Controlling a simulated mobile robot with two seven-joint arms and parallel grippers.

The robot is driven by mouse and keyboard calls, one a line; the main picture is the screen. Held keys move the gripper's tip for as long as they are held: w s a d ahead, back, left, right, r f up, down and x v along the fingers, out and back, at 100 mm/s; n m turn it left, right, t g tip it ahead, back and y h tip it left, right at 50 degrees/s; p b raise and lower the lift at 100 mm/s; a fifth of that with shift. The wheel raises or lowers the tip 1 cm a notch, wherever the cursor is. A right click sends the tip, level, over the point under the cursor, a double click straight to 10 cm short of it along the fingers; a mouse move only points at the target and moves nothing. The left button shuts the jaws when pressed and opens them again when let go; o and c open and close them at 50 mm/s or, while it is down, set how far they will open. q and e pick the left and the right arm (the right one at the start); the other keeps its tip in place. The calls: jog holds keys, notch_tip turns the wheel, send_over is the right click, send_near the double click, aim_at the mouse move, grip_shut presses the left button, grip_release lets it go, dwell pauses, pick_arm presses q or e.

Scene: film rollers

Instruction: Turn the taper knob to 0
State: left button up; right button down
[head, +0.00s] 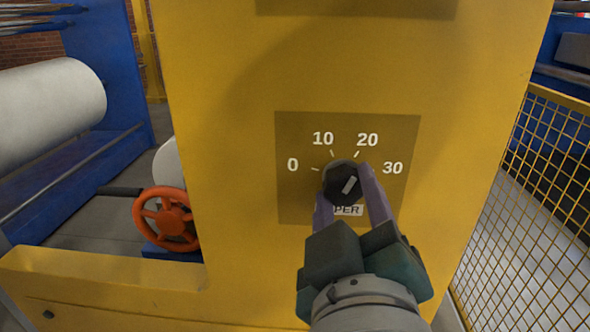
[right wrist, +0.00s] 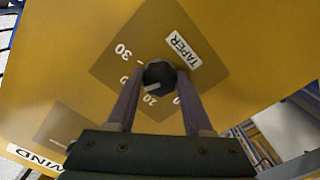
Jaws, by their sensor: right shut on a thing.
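The taper knob (head: 342,184) is a round black dial on a dark square panel (head: 292,205) set in a yellow machine face. The scale around it reads 0, 10, 20 and 30, left to right. The knob's white mark slants to the upper right, roughly toward the 20 to 30 side; its exact reading is hard to tell. My right gripper (head: 343,182) has its purple fingers on either side of the knob, shut on it. The right wrist view also shows the knob (right wrist: 158,76) between the fingertips (right wrist: 158,78). The TAPER label is partly covered in the head view. My left gripper is not in view.
An orange handwheel (head: 166,218) sits at the lower left, beside a white roll (head: 50,105). A yellow mesh fence (head: 530,215) stands on the right. A second panel (right wrist: 60,128) with a WIND label shows in the right wrist view. The face around the taper panel is clear.

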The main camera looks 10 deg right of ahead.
jog(key=n, duration=0.9)
jog(key=shift+r, duration=0.15)
jog(key=n+p, duration=0.1)
jog(key=n, duration=0.5)
jog(key=shift+r+p, duration=0.1)
jog(key=shift+p, duration=0.2)
jog(key=n+p, duration=0.1)
jog(key=n, duration=0.1)
jog(key=shift+n, duration=1.2)
